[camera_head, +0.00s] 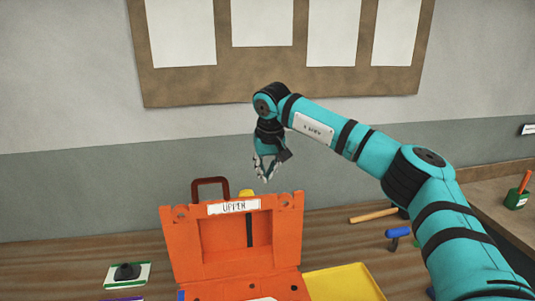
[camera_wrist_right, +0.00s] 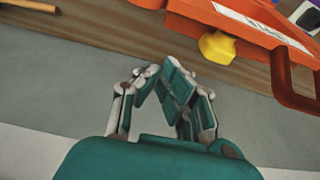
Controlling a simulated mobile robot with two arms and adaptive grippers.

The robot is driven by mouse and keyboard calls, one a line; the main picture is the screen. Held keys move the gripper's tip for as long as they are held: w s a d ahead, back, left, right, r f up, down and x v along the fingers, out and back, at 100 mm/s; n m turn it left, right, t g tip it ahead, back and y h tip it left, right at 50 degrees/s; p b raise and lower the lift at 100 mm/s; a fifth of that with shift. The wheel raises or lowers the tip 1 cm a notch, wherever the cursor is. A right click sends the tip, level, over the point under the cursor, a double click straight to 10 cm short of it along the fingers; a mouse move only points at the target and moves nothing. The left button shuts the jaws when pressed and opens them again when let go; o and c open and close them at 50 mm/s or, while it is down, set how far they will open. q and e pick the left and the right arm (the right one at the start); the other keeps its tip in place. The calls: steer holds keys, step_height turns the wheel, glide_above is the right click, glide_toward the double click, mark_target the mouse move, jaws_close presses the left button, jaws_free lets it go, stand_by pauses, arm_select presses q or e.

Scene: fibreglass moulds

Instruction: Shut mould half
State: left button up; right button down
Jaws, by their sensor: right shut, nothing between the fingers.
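The orange mould (camera_head: 185,245) stands on the wooden bench, low in the middle of the head view. Its upper half, labelled "UPPER", is raised nearly upright on the lower half (camera_head: 287,284), so the mould is open. A dark red handle (camera_head: 210,181) rises behind the upper half's top edge. My right gripper (camera_head: 265,175) is shut and empty, above and behind that edge, apart from it. In the right wrist view, my fingertips (camera_wrist_right: 157,72) meet with nothing between them, and the upper half's edge (camera_wrist_right: 240,25) and handle (camera_wrist_right: 288,85) show at the upper right. My left gripper is not in view.
A yellow tray (camera_head: 343,282) lies to the right of the mould. A wooden-handled tool (camera_head: 373,215) and a blue-handled tool (camera_head: 398,233) lie farther right.

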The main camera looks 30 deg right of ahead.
steer(key=s+f+p, duration=0.1)
steer(key=s+p, duration=0.1)
steer(key=shift+s+a+f, duration=0.3)
steer(key=shift+a+f, duration=0.05)
steer(key=shift+f, duration=0.05)
steer(key=shift+s+a, duration=0.1)
steer(key=shift+s, duration=0.2)
steer(key=shift+f, duration=0.1)
steer(key=shift+w, duration=0.2)
steer(key=shift+s, duration=0.1)
